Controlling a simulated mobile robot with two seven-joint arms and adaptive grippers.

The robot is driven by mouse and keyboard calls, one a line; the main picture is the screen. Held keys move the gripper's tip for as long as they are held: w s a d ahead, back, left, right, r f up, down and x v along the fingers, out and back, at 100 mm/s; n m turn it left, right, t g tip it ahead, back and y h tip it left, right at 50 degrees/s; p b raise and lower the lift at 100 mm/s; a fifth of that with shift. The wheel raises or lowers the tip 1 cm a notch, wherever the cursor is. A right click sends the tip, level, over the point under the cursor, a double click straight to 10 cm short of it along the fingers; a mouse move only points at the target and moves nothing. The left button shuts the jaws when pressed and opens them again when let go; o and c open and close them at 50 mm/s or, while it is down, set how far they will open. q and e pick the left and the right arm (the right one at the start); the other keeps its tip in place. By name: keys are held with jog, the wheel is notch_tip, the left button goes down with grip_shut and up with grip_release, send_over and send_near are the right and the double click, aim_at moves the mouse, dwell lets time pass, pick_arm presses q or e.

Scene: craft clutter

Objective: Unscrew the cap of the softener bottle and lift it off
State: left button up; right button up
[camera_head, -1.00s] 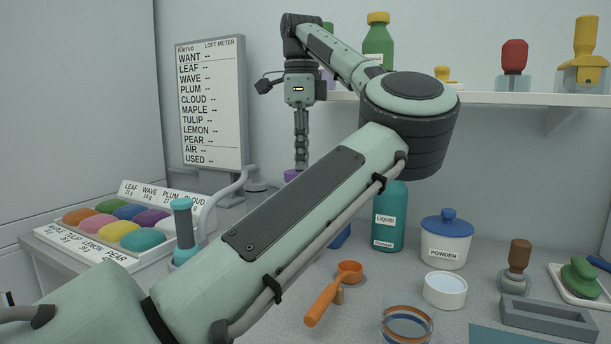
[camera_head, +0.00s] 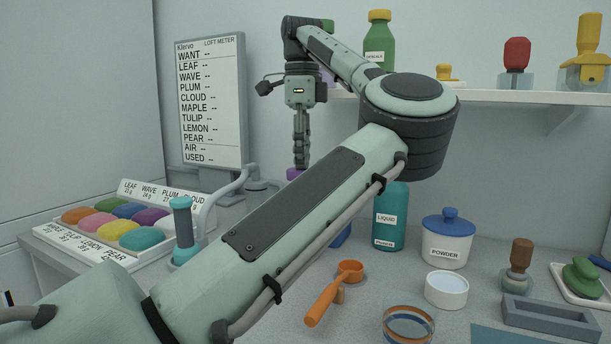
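My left gripper (camera_head: 301,166) points straight down at the back of the table, beyond my own forearm. Its fingers show nearly edge-on and close together, so their opening is unclear. A small purple piece (camera_head: 293,174) shows right at the fingertips. It may be the cap of the softener bottle, but my forearm hides what is below it, and no softener label shows. I cannot tell whether the fingers grip it. My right gripper is not in view.
A teal LIQUID bottle (camera_head: 389,222), a white POWDER jar (camera_head: 446,246), an orange scoop (camera_head: 331,294) and a white cup (camera_head: 446,290) stand right of my forearm. A clay tray (camera_head: 172,246) and a LOFT METER board (camera_head: 212,105) are left.

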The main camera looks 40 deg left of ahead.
pick_arm(q)
notch_tip(320, 180, up, 12)
dwell(0.5)
